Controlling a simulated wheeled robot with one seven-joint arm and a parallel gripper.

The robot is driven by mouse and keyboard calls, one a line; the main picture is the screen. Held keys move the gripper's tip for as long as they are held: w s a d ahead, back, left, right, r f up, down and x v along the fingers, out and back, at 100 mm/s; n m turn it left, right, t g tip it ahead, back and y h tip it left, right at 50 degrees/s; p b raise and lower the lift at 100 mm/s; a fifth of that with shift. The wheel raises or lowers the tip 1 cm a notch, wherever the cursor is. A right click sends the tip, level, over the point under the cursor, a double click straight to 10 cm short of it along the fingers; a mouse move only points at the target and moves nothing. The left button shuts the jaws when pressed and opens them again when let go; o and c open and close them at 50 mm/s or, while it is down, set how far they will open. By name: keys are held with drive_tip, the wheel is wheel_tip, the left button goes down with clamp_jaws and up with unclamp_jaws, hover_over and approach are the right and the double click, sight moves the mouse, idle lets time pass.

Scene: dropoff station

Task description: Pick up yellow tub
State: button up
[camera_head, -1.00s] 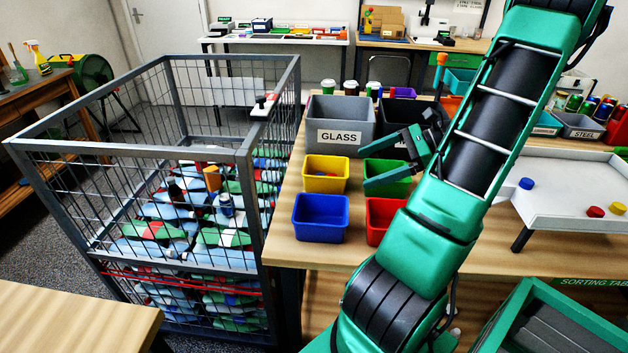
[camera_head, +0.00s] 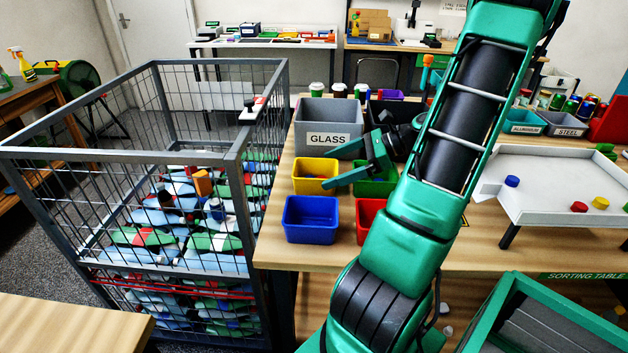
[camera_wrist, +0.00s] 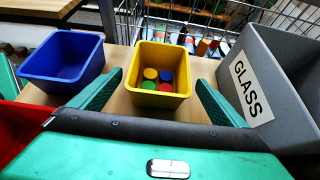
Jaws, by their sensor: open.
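The yellow tub (camera_head: 315,177) stands on the table between the grey GLASS bin and the blue tub. In the wrist view the yellow tub (camera_wrist: 158,99) is straight ahead, with several coloured caps, red, blue, yellow and green, on its floor. My gripper (camera_wrist: 158,98) is open, one green finger on each side of the tub's near part, with gaps visible on both sides. I cannot tell whether any finger touches the tub.
The blue tub (camera_head: 311,213) is close in front, and the GLASS bin (camera_head: 326,142) close behind. A green tub (camera_head: 376,187) and a red tub (camera_head: 369,215) are to the right. The wire cage (camera_head: 238,160) borders the table on the left.

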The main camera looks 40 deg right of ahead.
sight(315, 171)
drive_tip(key=shift+w+r+x, duration=0.1)
drive_tip(key=shift+r+x, duration=0.1)
drive_tip(key=shift+x, duration=0.7)
drive_tip(key=shift+w+r+x, duration=0.1)
drive_tip(key=shift+r+x, duration=0.05)
drive_tip(key=shift+x, duration=0.75)
drive_tip(key=shift+w+r+x, duration=0.1)
drive_tip(key=shift+r+x, duration=0.1)
drive_tip(key=shift+x, duration=0.7)
drive_tip(key=shift+a, duration=0.15)
drive_tip(key=c, duration=1.1)
